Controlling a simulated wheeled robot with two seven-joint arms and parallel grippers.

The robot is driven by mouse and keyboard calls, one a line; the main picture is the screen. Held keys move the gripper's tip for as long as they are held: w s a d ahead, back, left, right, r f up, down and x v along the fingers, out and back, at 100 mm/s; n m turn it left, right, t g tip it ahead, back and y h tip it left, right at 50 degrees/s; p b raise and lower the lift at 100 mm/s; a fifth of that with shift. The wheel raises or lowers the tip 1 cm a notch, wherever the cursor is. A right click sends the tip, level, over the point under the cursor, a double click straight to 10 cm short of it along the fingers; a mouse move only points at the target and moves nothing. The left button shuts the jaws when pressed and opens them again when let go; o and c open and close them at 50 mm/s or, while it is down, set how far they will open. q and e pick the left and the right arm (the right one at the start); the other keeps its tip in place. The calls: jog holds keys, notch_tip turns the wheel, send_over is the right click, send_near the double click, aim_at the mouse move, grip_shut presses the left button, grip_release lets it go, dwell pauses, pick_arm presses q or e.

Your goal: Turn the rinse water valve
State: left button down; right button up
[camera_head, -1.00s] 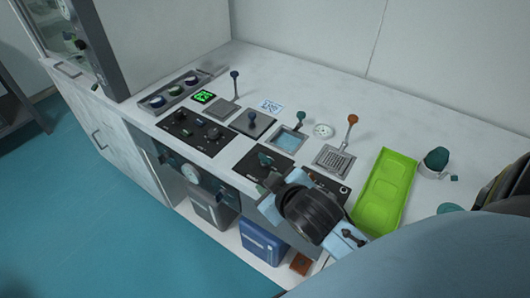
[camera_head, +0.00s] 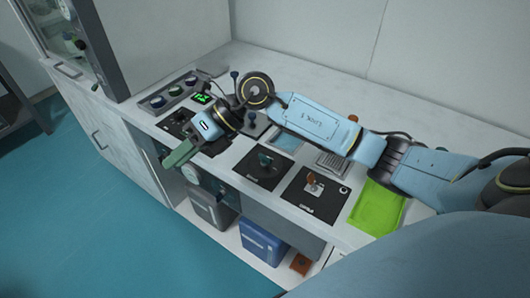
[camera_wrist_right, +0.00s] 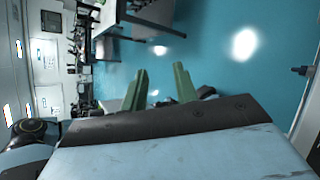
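Two black plates with valve handles lie at the front of the bench: one has a teal handle (camera_head: 266,160), the other an orange-brown handle (camera_head: 313,183). I cannot tell from the labels which is the rinse water valve. My right gripper (camera_head: 178,156) is left of both plates, over the bench's front edge, with its arm reaching across the bench from the right. In the right wrist view its green fingers (camera_wrist_right: 160,78) stand apart with nothing between them. My left gripper is not in view.
A row of knobs (camera_head: 174,92) is at the far left. A blue box (camera_head: 262,244) stands on the shelf below. My right arm hides much of the bench's middle, including the basin's lever.

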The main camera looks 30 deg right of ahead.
jog(key=w+d+f+h, duration=0.3)
jog(key=d+h, duration=0.3)
jog(key=d, duration=0.4)
jog(key=r+m+g+h, duration=0.1)
jog(key=g+h, duration=0.1)
jog(key=h, duration=0.4)
send_over(265, 156)
notch_tip(265, 156, down, 13)
jog(key=shift+r, duration=0.15)
grip_shut()
